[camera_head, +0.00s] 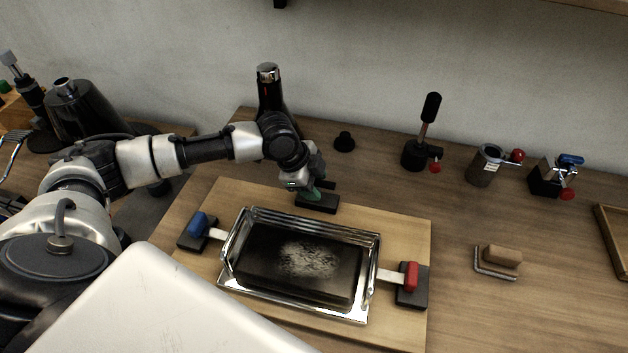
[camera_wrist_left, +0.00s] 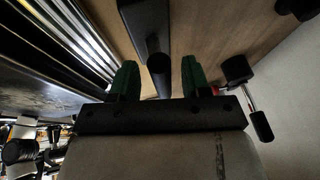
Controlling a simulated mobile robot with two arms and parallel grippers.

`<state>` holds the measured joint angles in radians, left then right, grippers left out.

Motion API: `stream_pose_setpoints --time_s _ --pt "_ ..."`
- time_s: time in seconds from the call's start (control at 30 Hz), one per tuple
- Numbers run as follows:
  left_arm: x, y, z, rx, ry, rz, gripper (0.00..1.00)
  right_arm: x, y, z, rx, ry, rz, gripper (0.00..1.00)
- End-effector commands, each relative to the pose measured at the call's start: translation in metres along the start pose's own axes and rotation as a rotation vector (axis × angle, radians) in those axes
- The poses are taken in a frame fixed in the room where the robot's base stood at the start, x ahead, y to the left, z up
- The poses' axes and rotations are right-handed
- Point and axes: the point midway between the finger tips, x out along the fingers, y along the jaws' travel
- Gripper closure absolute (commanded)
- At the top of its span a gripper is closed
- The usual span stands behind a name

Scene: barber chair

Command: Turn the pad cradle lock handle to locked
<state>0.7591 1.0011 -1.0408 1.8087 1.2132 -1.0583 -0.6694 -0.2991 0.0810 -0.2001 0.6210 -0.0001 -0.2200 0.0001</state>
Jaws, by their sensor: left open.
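A shiny metal tray (camera_head: 232,272) with a dark, whitish-scuffed pad (camera_head: 300,262) lies on a light wooden board. A black handle fixture (camera_head: 322,205) sits at the tray's far side. No label tells me whether this is the lock handle. My left gripper (camera_head: 311,194) is right at this fixture, pointing down, and partly hides it. In the left wrist view, my left gripper's green fingers (camera_wrist_left: 158,78) are apart, with a black round-ended bar (camera_wrist_left: 158,62) between them. I cannot tell whether they touch it. My right gripper is out of view.
A blue-handled clamp (camera_head: 199,225) and a red-handled clamp (camera_head: 411,278) flank the tray. A dark bottle (camera_head: 268,95) stands behind my left arm. An upright black lever (camera_head: 430,110) and small fixtures stand at the back right. A brush-like block (camera_head: 503,257) lies right of the board.

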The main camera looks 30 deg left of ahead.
Motion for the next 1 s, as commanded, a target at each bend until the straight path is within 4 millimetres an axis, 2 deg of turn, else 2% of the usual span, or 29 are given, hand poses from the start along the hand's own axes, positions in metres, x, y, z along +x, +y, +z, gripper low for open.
stream_pose_setpoints --time_s 0.17,0.2,0.5,0.77,1.0 --pt "0.000 0.000 0.000 0.000 0.000 0.000 0.53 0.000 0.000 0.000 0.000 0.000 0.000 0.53" --pt "0.000 0.000 0.000 0.000 0.000 0.000 0.56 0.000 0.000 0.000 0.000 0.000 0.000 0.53" --pt "0.000 0.000 0.000 0.000 -0.001 0.000 1.00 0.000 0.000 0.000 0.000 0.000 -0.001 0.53" --pt "-0.001 0.000 0.000 0.024 0.004 0.010 1.00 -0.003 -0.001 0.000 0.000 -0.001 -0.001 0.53" --pt "-0.001 -0.002 0.000 0.130 0.028 0.056 1.00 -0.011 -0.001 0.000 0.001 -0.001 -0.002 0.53"
